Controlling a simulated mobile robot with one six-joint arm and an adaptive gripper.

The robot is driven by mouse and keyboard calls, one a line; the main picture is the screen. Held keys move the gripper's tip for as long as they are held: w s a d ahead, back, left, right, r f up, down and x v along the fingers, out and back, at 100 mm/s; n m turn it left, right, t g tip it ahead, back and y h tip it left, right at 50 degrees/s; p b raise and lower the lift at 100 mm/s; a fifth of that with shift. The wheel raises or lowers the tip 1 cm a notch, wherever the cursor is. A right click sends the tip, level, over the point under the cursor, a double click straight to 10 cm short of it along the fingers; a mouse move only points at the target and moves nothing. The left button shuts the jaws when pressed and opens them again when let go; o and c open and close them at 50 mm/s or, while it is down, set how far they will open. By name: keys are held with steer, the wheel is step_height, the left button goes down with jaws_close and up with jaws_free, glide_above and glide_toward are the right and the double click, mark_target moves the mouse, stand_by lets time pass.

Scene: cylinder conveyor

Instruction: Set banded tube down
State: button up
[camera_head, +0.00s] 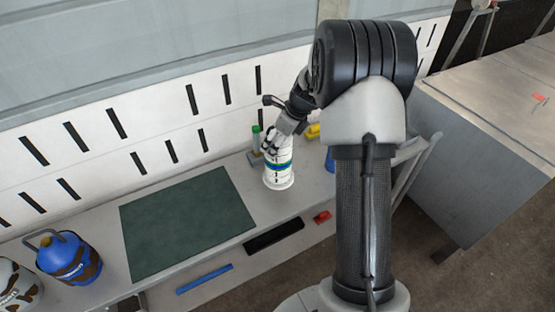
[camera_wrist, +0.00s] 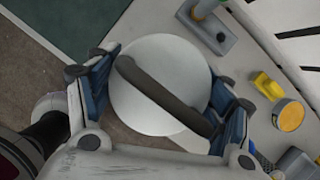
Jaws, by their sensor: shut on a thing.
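The banded tube (camera_head: 279,174) is a white cylinder with blue and green bands, upright near the front edge of the grey bench (camera_head: 205,258). My gripper (camera_head: 273,143) is shut on its upper part from above. In the wrist view, the tube's round white top (camera_wrist: 150,65) lies between the blue finger pads of my gripper (camera_wrist: 160,92), with a dark bar across it. I cannot tell whether the tube's base touches the bench or hangs slightly above it. The fingers and wrist hide part of the tube's top in the head view.
A dark green mat (camera_head: 185,222) lies left of the tube. A blue jug (camera_head: 70,258) stands farther left. A green-capped item on a grey block (camera_wrist: 210,35) and a yellow object (camera_wrist: 268,86) stand close by. A slotted white panel (camera_head: 95,150) bounds the back.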

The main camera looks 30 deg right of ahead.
mark_target(278, 175)
step_height(278, 175, down, 6)
steer(key=shift+f+b, duration=0.15)
steer(key=shift+b, duration=0.95)
steer(key=o, duration=1.8)
steer(key=shift+f, duration=0.15)
steer(key=shift+o, duration=0.2)
